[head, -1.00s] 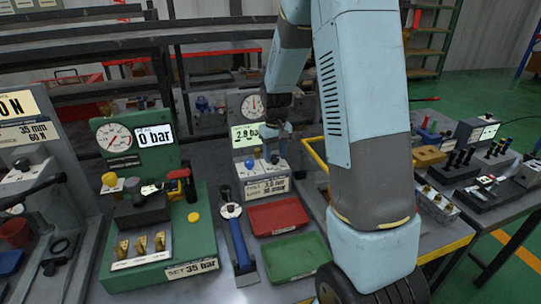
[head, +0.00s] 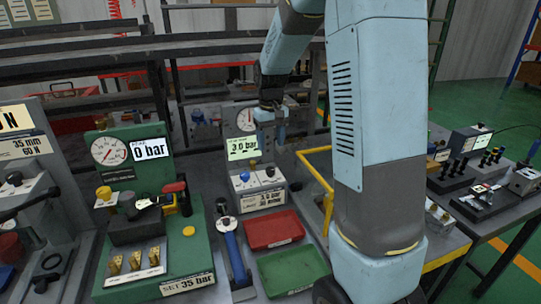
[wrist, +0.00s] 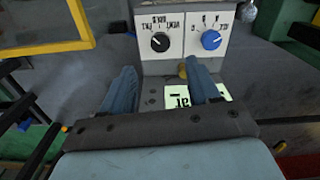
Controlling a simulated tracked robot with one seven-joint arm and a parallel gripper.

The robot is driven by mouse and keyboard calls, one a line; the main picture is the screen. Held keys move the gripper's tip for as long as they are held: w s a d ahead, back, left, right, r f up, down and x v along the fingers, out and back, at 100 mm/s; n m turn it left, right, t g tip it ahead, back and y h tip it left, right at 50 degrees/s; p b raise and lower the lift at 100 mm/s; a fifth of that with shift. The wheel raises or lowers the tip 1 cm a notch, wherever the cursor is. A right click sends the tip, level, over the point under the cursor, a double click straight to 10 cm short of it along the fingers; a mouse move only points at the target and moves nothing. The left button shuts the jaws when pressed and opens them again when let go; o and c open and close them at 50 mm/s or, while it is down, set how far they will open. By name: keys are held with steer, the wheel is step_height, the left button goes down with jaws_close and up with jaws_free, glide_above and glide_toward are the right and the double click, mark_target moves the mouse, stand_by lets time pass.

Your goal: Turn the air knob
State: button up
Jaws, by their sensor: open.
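The grey valve block has a light panel (head: 257,180) with a blue knob (head: 242,177) and a black knob (head: 270,172). Its lit display (head: 242,148) reads about 3.0 bar, and a round gauge (head: 247,118) is behind it. In the wrist view, seen upside down, the black knob (wrist: 160,42) is left and the blue knob (wrist: 211,40) right. The small labels are too unclear to tell which knob is for air. My gripper (head: 273,142) is open and empty, above and behind the knobs. Its two fingers (wrist: 163,86) stand apart, touching neither knob.
A green block (head: 110,285) with a 0 bar display stands to the left. A blue-handled tool (head: 234,255), a red tray (head: 262,242) and a green tray (head: 320,268) lie in front. A yellow frame (head: 326,205) is close on the right.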

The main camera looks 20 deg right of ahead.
steer(key=shift+r, duration=2)
steer(key=s+a+r+t, duration=0.1)
steer(key=s+r, duration=0.4)
steer(key=s, duration=0.2)
steer(key=s+r+t, duration=0.2)
steer(key=s+r, duration=0.2)
steer(key=s, duration=0.3)
steer(key=s+m+t, duration=0.1)
steer(key=s+t, duration=0.1)
steer(key=s, duration=1.2)
steer(key=shift+s+a+r+t, duration=0.3)
steer(key=shift+s+a+r, duration=0.05)
steer(key=shift+a+r, duration=0.1)
stand_by(0.5)
